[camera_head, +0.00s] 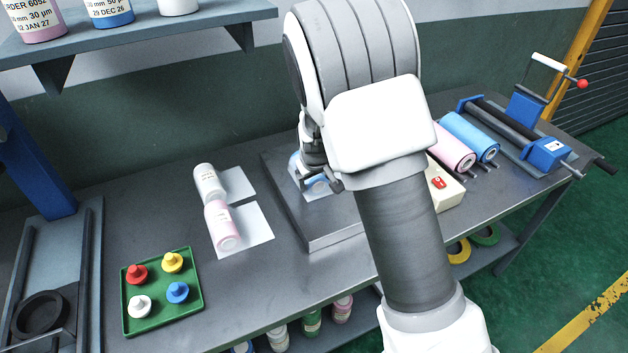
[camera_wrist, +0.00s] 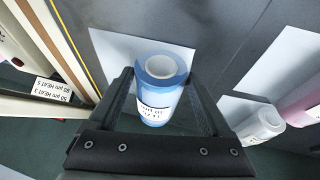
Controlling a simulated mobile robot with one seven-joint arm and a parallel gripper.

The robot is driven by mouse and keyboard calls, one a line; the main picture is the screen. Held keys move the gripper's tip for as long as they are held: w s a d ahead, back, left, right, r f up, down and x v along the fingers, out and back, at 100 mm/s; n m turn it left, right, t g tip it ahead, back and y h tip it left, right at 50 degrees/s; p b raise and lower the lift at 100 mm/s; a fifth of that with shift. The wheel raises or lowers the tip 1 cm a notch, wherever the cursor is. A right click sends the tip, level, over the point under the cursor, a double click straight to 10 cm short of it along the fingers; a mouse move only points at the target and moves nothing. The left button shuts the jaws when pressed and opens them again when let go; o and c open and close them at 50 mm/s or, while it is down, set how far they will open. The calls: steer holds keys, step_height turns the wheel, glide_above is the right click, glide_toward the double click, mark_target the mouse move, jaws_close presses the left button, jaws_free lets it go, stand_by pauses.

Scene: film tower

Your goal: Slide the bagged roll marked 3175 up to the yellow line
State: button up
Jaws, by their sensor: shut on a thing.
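A blue film roll (camera_wrist: 160,92) with a white label stands between the fingers of my gripper (camera_wrist: 158,80) in the wrist view. The gripper is shut on it. The label is upside down and too small to read surely. A pale flat bag (camera_wrist: 112,55) extends past the roll on the grey surface. In the head view my gripper (camera_head: 320,170) is over a raised grey plate (camera_head: 312,240), and my arm hides much of the roll (camera_head: 318,187). A thin yellow line (camera_wrist: 72,42) runs left of the bag in the wrist view, with a gap between them.
A cream sealer (camera_head: 446,190) with a red switch is right of the plate. White and pink rolls (camera_head: 222,224) lie on pale bags to the left. A green tray (camera_head: 160,315) holds several coloured knobs. Pink and blue rolls (camera_head: 470,135) lie beyond the sealer.

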steer(key=shift+w+d+b, duration=0.7)
steer(key=shift+w+d, duration=0.05)
steer(key=shift+d, duration=1.05)
steer(key=shift+w+d+b, duration=0.7)
steer(key=shift+w+d, duration=0.1)
steer(key=shift+d, duration=1)
steer(key=shift+w+d+b, duration=0.7)
steer(key=shift+w+d, duration=0.05)
steer(key=shift+d, duration=1.05)
steer(key=shift+w+a, duration=0.1)
steer(key=shift+w, duration=0.15)
steer(key=o, duration=1.5)
